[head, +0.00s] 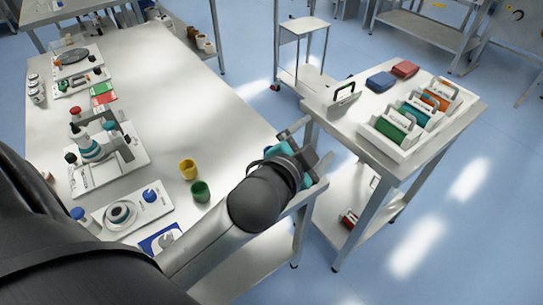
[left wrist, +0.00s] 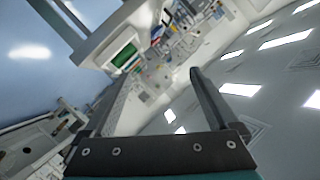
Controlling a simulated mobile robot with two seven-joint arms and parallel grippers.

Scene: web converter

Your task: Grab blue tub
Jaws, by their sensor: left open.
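My left gripper (head: 308,148) is over the right edge of the long table, beside the small side table. In the left wrist view its two fingers (left wrist: 157,80) are spread with nothing held between them. A yellow tub (head: 188,168) and a green tub (head: 201,191) stand on the long table, left of my arm. My forearm and gripper hide part of the long table. My right gripper is not in view.
The long table (head: 170,75) holds white plates with instruments along its left side.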

